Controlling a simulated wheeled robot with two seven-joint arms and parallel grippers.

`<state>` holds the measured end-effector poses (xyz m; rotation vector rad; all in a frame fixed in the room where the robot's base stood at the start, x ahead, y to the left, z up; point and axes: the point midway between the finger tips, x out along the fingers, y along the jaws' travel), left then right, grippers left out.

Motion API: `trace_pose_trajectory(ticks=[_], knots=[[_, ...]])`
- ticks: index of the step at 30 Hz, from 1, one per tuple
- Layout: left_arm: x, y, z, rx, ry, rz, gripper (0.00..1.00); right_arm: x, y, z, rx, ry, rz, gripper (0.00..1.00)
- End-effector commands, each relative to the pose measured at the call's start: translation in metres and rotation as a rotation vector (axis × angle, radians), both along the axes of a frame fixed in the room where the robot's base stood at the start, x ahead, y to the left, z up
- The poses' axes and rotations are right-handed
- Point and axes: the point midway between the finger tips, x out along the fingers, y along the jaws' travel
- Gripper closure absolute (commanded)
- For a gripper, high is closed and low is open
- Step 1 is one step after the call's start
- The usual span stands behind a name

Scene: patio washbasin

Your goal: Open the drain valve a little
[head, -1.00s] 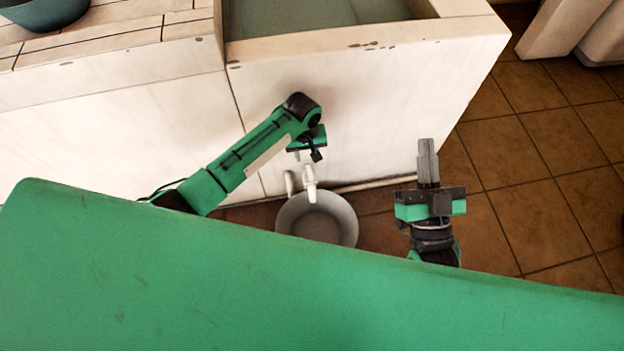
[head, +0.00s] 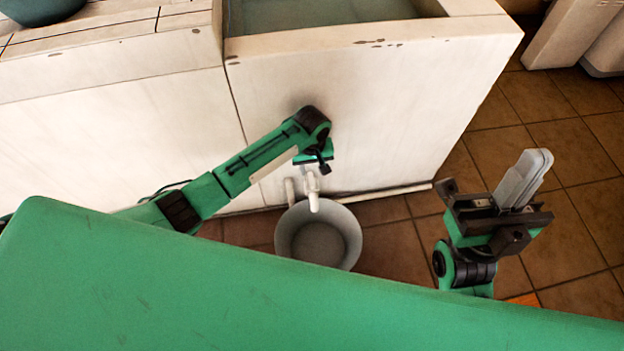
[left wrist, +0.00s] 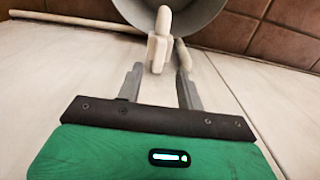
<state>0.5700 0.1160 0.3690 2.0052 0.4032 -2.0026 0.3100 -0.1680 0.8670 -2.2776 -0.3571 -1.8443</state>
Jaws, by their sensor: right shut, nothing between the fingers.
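The white drain valve (head: 312,187) sticks out low at the foot of the pale basin wall, over a grey bucket (head: 285,240). In the left wrist view the valve (left wrist: 158,50) lies just beyond the fingertips, roughly in line with the gap between them. My left gripper (head: 315,164) is just above the valve in the head view; its fingers are mostly hidden there. In the left wrist view my left gripper (left wrist: 160,78) is open and empty, and no contact with the valve is clear. My right gripper (head: 537,163) is shut and empty, off to the right.
The basin wall (head: 390,110) stands close behind my left gripper. A white pipe (head: 385,193) runs along its foot, and a short pipe stub (head: 290,190) is left of the valve. The tiled floor (head: 540,100) on the right is clear.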

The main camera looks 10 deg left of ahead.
Motion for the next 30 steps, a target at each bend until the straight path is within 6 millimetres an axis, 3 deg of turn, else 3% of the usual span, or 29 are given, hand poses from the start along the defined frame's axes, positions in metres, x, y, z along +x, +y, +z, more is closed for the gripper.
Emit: trace_pose_trajectory(ticks=[1, 3, 9, 22, 27, 30], knots=[[-0.001, 0.0, -0.017, 0.002, 0.003, 0.0, 0.63, -0.007, -0.003, -0.002, 0.01, -0.059, -0.004, 1.0], [0.0, 0.0, -0.03, 0.001, 0.001, 0.0, 0.63, -0.005, -0.002, -0.001, 0.01, -0.065, -0.004, 1.0], [0.0, 0.0, -0.055, 0.001, 0.001, -0.001, 0.63, -0.005, -0.002, 0.005, 0.014, -0.1, -0.003, 1.0], [0.0, 0.0, -0.062, -0.001, 0.0, -0.001, 0.63, -0.005, -0.002, 0.009, 0.014, -0.11, -0.002, 1.0], [0.0, 0.0, -0.062, 0.0, 0.0, -0.001, 0.96, -0.005, -0.002, 0.008, 0.014, -0.11, -0.002, 1.0], [0.0, 0.0, -0.062, 0.0, 0.0, -0.001, 1.0, -0.005, -0.002, 0.008, 0.014, -0.11, -0.002, 1.0]])
